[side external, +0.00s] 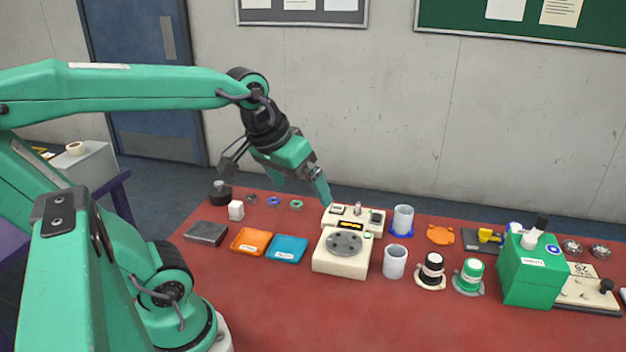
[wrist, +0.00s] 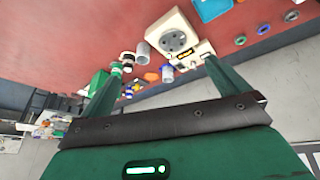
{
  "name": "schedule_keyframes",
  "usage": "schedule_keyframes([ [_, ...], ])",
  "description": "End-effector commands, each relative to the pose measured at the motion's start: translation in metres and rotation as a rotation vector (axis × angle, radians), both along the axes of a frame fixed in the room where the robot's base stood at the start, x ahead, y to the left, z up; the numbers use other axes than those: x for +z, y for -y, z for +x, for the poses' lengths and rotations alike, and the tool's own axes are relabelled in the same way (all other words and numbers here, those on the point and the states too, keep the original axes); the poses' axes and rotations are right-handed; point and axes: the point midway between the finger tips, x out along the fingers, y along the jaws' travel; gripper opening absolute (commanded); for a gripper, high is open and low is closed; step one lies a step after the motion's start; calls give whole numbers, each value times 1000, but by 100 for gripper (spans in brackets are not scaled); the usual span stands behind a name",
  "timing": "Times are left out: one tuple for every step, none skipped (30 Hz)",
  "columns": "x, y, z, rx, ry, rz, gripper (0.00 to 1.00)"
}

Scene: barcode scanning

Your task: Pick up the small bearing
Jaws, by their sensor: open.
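Three small rings lie in a row on the red table behind the trays: a grey one (side external: 251,199), a blue one (side external: 273,201) and a green one (side external: 296,204). They are too small to tell which is the small bearing. The row also shows at the upper right of the wrist view, with the blue ring (wrist: 263,29) in the middle. My gripper (side external: 300,188) is open and empty, raised above the back of the table near the scale. In the wrist view its two fingers (wrist: 161,75) are spread wide, with the rings outside them to the right.
A cream scale (side external: 341,262) stands right of the rings. An orange tray (side external: 250,241) and a blue tray (side external: 287,249) lie in front. The table front is clear.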

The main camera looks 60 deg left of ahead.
Motion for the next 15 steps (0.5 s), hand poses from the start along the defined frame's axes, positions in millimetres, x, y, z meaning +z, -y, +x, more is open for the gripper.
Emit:
schedule_keyframes([
  [-3,8,-8,-61,15,17,100],
  [-5,11,-12,-94,22,28,100],
  [-8,15,-17,-133,29,41,100],
  [-9,17,-20,-161,34,49,100],
  [-11,19,-23,-186,39,58,100],
  [-13,22,-26,-214,45,67,100],
  [-14,24,-28,-233,50,73,100],
  [-16,25,-30,-247,52,78,100],
  [-17,26,-32,-265,56,84,100],
  [-17,27,-33,-274,58,87,100],
  [-18,28,-34,-282,59,90,100],
  [-19,28,-34,-289,60,92,100],
  [-19,29,-35,-292,60,94,100],
  [-19,29,-35,-294,60,94,100],
  [-19,29,-35,-294,60,94,96],
])
